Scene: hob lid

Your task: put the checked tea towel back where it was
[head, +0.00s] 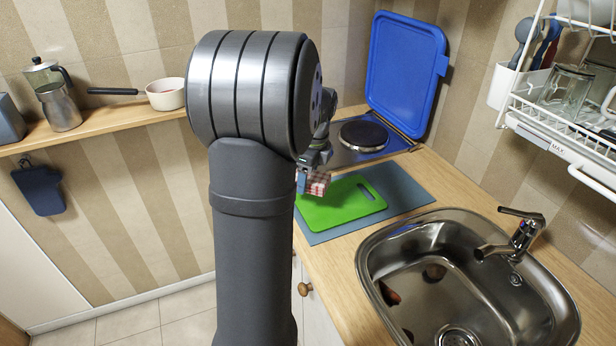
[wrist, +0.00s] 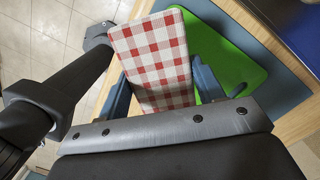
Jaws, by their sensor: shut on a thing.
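The red-and-white checked tea towel (wrist: 152,58) is folded into a flat block. In the wrist view it stands between the two blue fingers of my gripper (wrist: 160,88), which is shut on it. In the head view the towel (head: 318,183) shows small beside my arm, at the left edge of the green cutting board (head: 345,206). My gripper (head: 309,181) is partly hidden there behind my arm. The towel appears to be above the board and counter edge; its exact height I cannot tell.
The green board lies on a grey-blue mat (head: 408,193). Behind it is a hob (head: 362,136) with its blue lid (head: 405,70) raised against the wall. A sink (head: 465,275) with a tap is at the right. A dish rack (head: 560,120) hangs above. A shelf (head: 105,122) holds a moka pot and pan.

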